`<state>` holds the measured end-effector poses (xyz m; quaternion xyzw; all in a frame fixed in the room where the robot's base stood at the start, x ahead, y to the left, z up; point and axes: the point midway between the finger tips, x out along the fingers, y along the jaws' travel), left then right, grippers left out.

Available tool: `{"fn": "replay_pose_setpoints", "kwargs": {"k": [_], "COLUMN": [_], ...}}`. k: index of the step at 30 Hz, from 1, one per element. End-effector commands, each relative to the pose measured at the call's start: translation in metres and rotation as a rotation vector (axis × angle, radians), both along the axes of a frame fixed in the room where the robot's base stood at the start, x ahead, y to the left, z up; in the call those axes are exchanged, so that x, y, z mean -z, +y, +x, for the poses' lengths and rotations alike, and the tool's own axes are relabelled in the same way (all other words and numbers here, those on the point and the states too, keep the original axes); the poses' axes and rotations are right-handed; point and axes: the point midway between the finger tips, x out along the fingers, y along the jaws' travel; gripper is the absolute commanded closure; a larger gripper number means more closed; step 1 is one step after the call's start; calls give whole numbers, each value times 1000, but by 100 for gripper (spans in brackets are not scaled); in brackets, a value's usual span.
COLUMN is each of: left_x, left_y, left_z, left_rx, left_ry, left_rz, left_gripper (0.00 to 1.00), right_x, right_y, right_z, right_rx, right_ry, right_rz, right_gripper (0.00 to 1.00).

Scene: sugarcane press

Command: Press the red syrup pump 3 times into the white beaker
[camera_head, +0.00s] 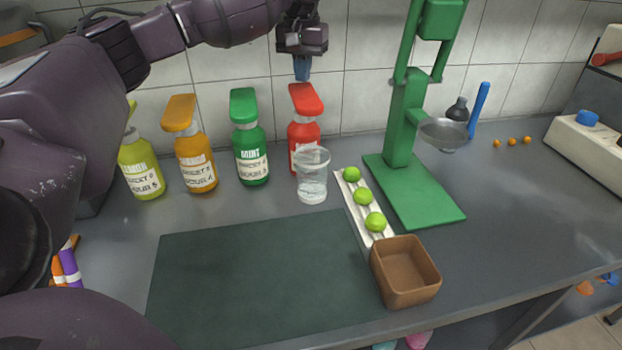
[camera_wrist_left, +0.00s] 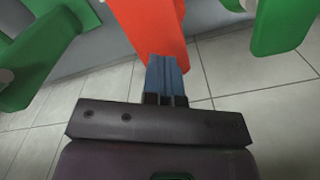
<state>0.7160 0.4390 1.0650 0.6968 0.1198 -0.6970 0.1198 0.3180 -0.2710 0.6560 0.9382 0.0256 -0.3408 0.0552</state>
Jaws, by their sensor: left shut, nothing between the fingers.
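The red syrup pump bottle (camera_head: 304,134) stands at the back of the counter, with its red pump head (camera_head: 306,98) on top. The clear whitish beaker (camera_head: 312,178) stands directly in front of it and hides part of its label. My left gripper (camera_head: 302,76) points down just above the red pump head, its blue fingers shut and empty. In the left wrist view the shut fingers (camera_wrist_left: 166,75) overlap the red pump head (camera_wrist_left: 150,28); I cannot tell if they touch it. My right gripper is not in view.
Green (camera_head: 250,150), orange (camera_head: 194,155) and yellow-green (camera_head: 140,165) pump bottles stand left of the red one. A green press (camera_head: 405,130), a white tray with limes (camera_head: 352,208) and a brown box (camera_head: 405,285) are to the right. A dark mat (camera_head: 260,285) lies clear in front.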

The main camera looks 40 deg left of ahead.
Motion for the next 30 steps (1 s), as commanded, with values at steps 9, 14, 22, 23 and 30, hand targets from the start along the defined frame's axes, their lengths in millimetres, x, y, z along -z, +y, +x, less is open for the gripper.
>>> {"fn": "replay_pose_setpoints", "kwargs": {"k": [9, 14, 22, 23, 30], "left_x": [5, 10, 18, 19, 25], "left_y": [0, 0, 1, 1, 0], "left_z": [0, 0, 0, 0, 0], "left_rx": [0, 0, -1, -1, 0], "left_ry": [0, 0, 1, 1, 1], "left_rz": [0, 0, 1, 1, 0], "left_gripper": [100, 100, 100, 100, 100], "right_x": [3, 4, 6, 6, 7], "right_y": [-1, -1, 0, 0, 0], "right_z": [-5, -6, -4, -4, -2], "right_rx": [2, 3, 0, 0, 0], "right_ry": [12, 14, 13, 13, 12], "right_rz": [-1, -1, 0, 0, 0], "right_gripper": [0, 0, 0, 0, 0]}}
